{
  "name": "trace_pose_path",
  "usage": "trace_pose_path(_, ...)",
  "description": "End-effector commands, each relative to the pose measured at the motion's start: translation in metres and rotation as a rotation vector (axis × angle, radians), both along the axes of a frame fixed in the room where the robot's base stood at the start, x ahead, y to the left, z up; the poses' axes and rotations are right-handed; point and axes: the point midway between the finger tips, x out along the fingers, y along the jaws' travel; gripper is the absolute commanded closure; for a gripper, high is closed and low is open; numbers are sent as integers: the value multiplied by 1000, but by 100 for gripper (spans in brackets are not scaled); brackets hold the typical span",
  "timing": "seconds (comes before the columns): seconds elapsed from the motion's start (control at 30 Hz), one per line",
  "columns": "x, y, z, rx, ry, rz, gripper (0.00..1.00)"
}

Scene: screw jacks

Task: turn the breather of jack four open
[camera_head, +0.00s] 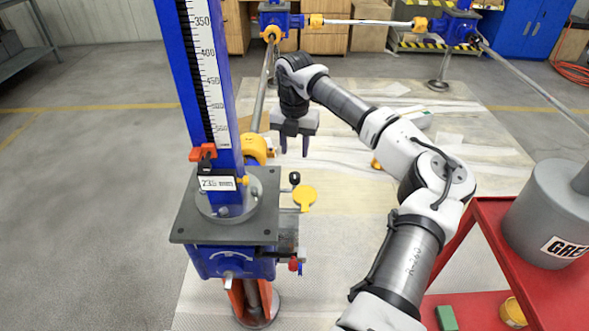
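The nearest screw jack (232,262) has a blue housing, a grey top plate and a tall blue column with a white scale. No jack number is readable, so I cannot tell if it is jack four. At its right side are a small black knob (294,178), a yellow round cap (304,196) and a red-tipped fitting (294,265). I cannot tell which is the breather. My gripper (294,152) points down with two dark fingers apart and nothing visible between them. In the picture it is just above the black knob, apart from it.
A red cart (550,290) with a grey drum (550,215) stands at the right. Two more blue jacks, joined by shafts, stand at the back. The floor at the left is clear.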

Motion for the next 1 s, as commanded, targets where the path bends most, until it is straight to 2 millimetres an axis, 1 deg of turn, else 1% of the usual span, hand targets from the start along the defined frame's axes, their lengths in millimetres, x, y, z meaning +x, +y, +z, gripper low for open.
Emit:
trace_pose_path(0.03,-1,0,-12,2,5,1,61)
trace_pose_path(0.2,-1,1,-48,3,2,1,61)
trace_pose_path(0.3,-1,1,-65,2,3,1,61)
trace_pose_path(0.4,-1,1,-78,1,2,1,61)
trace_pose_path(0.6,0,0,-91,1,1,1,61)
trace_pose_path(0.87,0,0,-92,1,0,1,61)
trace_pose_path(0.97,0,0,-92,1,0,1,73)
trace_pose_path(1.0,0,0,-92,1,0,1,78)
